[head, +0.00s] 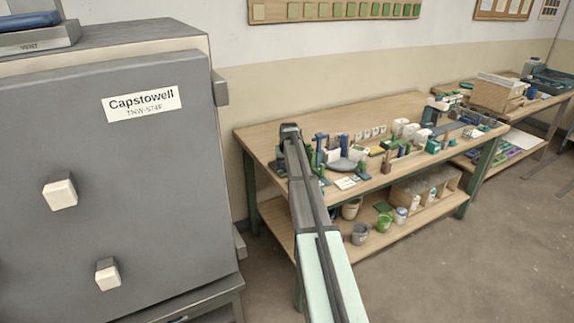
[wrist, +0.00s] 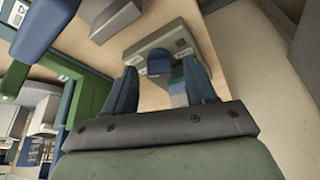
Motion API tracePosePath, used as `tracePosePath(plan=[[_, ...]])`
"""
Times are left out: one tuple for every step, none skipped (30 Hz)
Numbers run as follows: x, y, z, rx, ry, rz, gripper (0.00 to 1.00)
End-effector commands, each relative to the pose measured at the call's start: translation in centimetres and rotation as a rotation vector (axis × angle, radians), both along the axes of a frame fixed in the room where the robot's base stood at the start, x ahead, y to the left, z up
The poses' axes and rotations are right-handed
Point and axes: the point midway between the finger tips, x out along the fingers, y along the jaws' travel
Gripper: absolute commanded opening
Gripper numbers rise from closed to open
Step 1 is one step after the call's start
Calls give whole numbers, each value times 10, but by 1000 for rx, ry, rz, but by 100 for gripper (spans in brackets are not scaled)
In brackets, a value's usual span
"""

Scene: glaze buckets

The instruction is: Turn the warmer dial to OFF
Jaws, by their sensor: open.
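In the wrist view, a grey-green box (wrist: 165,42), which looks like the warmer, lies ahead of my gripper (wrist: 160,72). A dark blue rounded knob (wrist: 160,62), apparently its dial, sits on the near face between my two blue fingers. The fingers are spread on either side of the knob with a gap visible around it. I cannot tell how far the tips are from it. Small pale labels flank the knob, too small to read. In the head view, my arm reaches to the workbench's left end; the warmer and fingertips cannot be made out there.
The workbench (head: 269,132) holds several tools, cups and bottles right of my arm. A large grey kiln (head: 120,190) is at left. In the wrist view, a blue object (wrist: 45,28) and grey block (wrist: 115,18) are close by.

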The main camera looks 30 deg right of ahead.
Motion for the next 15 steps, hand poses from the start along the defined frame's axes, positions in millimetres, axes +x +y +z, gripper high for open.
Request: tracePosePath(plan=[[0, 0, 0, 0, 0, 0, 55], [0, 0, 0, 0, 0, 0, 55], [0, 0, 0, 0, 0, 0, 55], [0, 0, 1, 0, 0, 0, 55], [-1, 0, 2, 0, 0, 0, 55], [-2, 1, 4, 0, -1, 0, 55], [-2, 1, 6, 0, -1, 0, 55], [-3, 2, 9, 0, -1, 0, 55], [-5, 2, 13, -1, -2, 0, 55], [-7, 3, 17, -1, -2, 0, 55], [-8, 4, 21, -1, -2, 0, 55], [-11, 5, 27, 0, -1, 0, 55], [-13, 6, 32, -1, -2, 0, 55], [-15, 7, 38, -1, -3, 0, 55], [-18, 8, 45, -1, -3, 0, 55]])
